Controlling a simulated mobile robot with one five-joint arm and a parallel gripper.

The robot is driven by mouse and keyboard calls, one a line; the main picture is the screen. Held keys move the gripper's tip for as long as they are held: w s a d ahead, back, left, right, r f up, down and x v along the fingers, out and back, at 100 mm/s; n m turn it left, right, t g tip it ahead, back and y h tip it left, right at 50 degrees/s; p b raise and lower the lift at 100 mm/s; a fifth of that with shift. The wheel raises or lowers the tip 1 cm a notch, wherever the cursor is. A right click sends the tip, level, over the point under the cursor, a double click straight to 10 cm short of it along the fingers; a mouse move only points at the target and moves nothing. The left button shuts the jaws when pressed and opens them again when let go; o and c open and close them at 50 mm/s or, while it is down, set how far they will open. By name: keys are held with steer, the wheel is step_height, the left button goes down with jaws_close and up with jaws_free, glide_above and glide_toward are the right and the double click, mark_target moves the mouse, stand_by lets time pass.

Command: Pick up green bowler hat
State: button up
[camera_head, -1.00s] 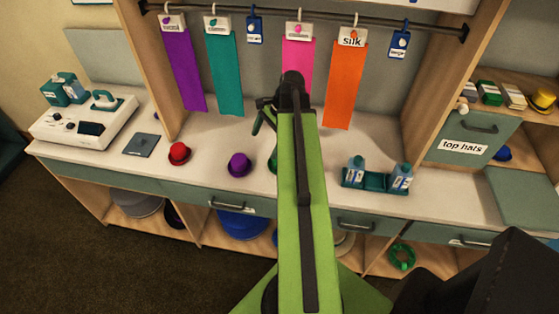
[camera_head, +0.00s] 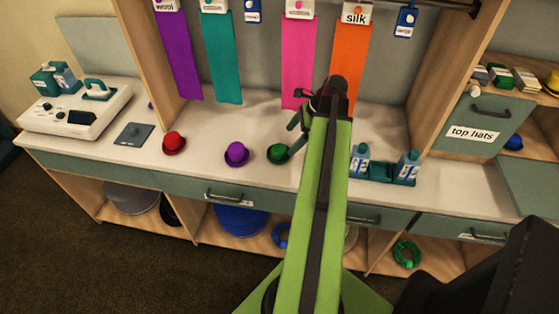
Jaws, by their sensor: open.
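The green bowler hat (camera_head: 277,153) sits on the white counter, right of the purple hat, and is fully in view or nearly so. My gripper (camera_head: 294,138) is open, with green fingers close to the hat's upper right side. The arm covers part of the gripper, and I cannot tell whether a finger touches the hat. The purple hat (camera_head: 236,153) and the red hat (camera_head: 174,143) stand in a row to its left.
A teal tray (camera_head: 381,173) with bottles stands right of my arm. A white machine (camera_head: 74,108) and a dark flat pad (camera_head: 133,135) are at the left. Hanging fabric strips, including an orange one (camera_head: 348,68), are behind. Counter in front of the hats is clear.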

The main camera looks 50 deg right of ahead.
mark_target(282, 148)
steer(key=b+x, duration=0.1)
steer(key=x, duration=0.1)
steer(key=shift+f, duration=0.35)
steer(key=shift+w+a+f, duration=0.1)
steer(key=b+x, duration=0.4)
steer(key=x, duration=0.1)
steer(key=shift+w, duration=0.2)
steer(key=c, duration=1.1)
